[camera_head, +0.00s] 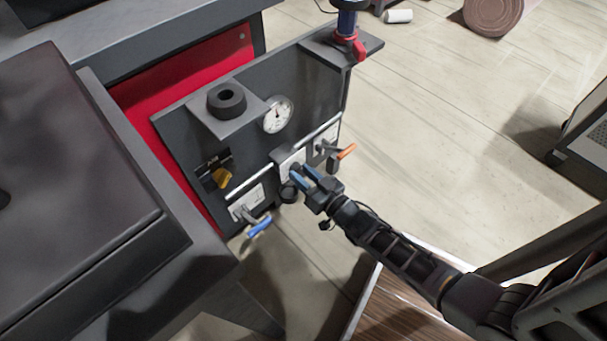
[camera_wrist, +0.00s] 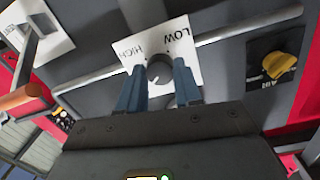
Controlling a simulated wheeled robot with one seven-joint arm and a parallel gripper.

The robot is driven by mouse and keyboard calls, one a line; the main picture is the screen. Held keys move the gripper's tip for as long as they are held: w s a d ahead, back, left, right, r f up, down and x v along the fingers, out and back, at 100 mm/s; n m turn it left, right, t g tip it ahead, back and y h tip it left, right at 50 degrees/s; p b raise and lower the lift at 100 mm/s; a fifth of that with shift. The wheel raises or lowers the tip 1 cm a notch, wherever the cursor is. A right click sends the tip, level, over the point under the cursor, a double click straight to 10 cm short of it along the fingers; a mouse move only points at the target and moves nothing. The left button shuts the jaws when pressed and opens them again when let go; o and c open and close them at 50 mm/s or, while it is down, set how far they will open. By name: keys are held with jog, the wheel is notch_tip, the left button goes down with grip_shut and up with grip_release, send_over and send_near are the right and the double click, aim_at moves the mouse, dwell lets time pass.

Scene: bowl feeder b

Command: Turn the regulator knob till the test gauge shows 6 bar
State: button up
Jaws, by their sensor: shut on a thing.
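The regulator knob (camera_wrist: 159,70) is a dark round knob on a white plate (camera_wrist: 182,43) marked LOW and HIGH. In the wrist view my gripper (camera_wrist: 160,84) has its two blue fingers on either side of the knob, shut on it. In the head view my gripper (camera_head: 302,176) reaches the panel's lower middle, and its fingers largely hide the knob. A round white gauge (camera_head: 278,115) sits higher on the dark panel (camera_head: 185,135). Its needle is too small to read.
An orange-handled lever (camera_head: 346,152) is right of my gripper and a blue-handled lever (camera_head: 259,228) lower left. A yellow knob (camera_head: 222,177) is at left. A black ring (camera_head: 227,98) rests on a bracket above. Open floor lies to the right.

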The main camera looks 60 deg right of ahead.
jog(key=o, duration=1)
jog(key=shift+o, duration=0.2)
jog(key=shift+s, duration=0.1)
jog(key=p+v, duration=0.1)
jog(key=v, duration=0.6)
jog(key=shift+s+p, duration=0.3)
jog(key=shift+a, duration=0.1)
